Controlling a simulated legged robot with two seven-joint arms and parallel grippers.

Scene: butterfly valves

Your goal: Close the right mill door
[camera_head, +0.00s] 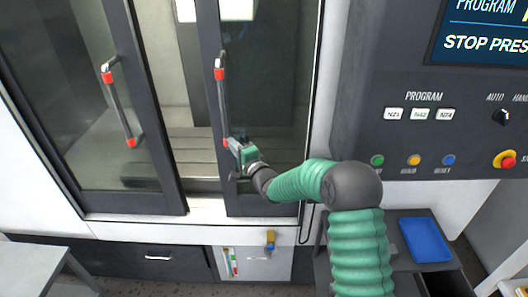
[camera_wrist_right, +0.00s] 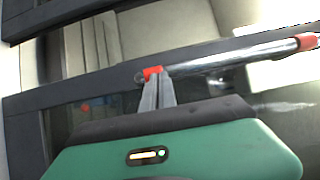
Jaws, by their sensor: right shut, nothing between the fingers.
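The right mill door (camera_head: 262,198) has a dark frame and a glass pane. A gap showing the machine's interior lies between it and the left door (camera_head: 160,165). The right door's metal handle (camera_head: 222,95) has red ends and stands near its left edge; it also shows in the wrist view (camera_wrist_right: 220,55). My right gripper (camera_head: 232,144) is at the lower red end of this handle. In the wrist view its fingers (camera_wrist_right: 158,85) are together, with nothing between them, beside the red end. I cannot tell whether they touch it. My left gripper is out of view.
A control panel (camera_head: 425,130) with buttons and a screen stands right of the doors. The left door has its own red-ended handle (camera_head: 120,105). A blue tray (camera_head: 425,240) sits on a dark surface at lower right. A table (camera_head: 35,270) is at lower left.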

